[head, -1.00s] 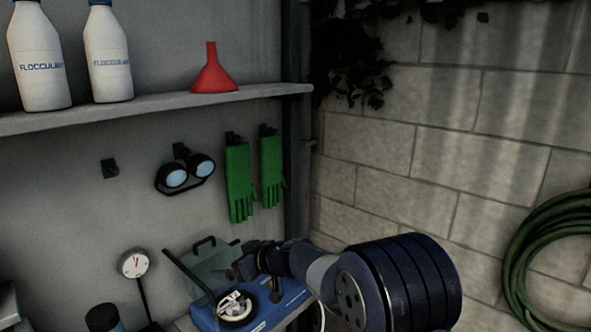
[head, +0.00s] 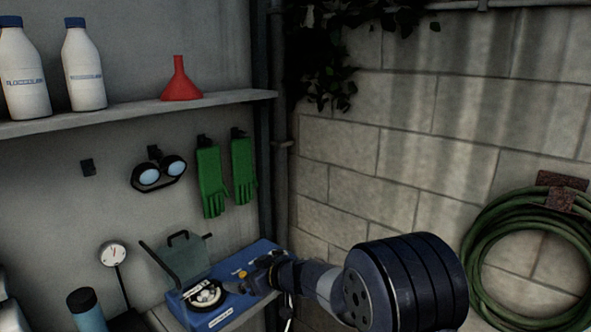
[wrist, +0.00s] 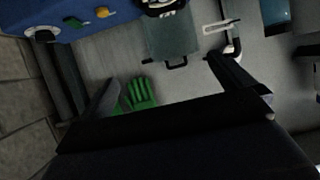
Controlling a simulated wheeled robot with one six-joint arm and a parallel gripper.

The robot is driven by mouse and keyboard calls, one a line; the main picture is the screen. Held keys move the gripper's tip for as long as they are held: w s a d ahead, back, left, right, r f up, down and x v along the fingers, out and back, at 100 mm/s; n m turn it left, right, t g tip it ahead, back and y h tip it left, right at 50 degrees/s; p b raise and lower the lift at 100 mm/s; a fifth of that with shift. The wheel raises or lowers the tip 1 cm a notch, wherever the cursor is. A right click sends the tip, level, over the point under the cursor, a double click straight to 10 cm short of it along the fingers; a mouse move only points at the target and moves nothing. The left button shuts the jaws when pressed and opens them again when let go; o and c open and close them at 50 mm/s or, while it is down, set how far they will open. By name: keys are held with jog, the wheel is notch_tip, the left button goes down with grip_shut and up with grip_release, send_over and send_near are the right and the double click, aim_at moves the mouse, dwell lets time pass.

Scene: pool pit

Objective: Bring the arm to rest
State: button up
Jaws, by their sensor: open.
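My gripper (wrist: 160,90) shows in the wrist view with its two dark fingers spread wide apart and nothing between them. In the head view my arm reaches in from the lower right, and its end is near the right side of a blue device (head: 215,318). The device has a round white dial part and a raised grey clear lid. The blue device also shows at the top left of the wrist view (wrist: 75,15), with a green and a yellow knob. The fingertips are hard to make out in the head view.
A shelf (head: 130,112) holds two white bottles (head: 84,70) and a red funnel (head: 180,82). Goggles (head: 158,174) and green gloves (head: 211,182) hang below. A gauge (head: 113,255) and a blue bottle (head: 88,312) stand left. A green hose (head: 480,250) hangs on the right wall.

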jog(key=s+d+f+m+t+h+b, duration=0.1)
jog(key=d+f+b, duration=0.1)
jog(key=d+f, duration=0.3)
jog(key=shift+f+m+b, duration=0.3)
jog(key=shift+f+b, duration=0.05)
jog(key=shift+f, duration=0.25)
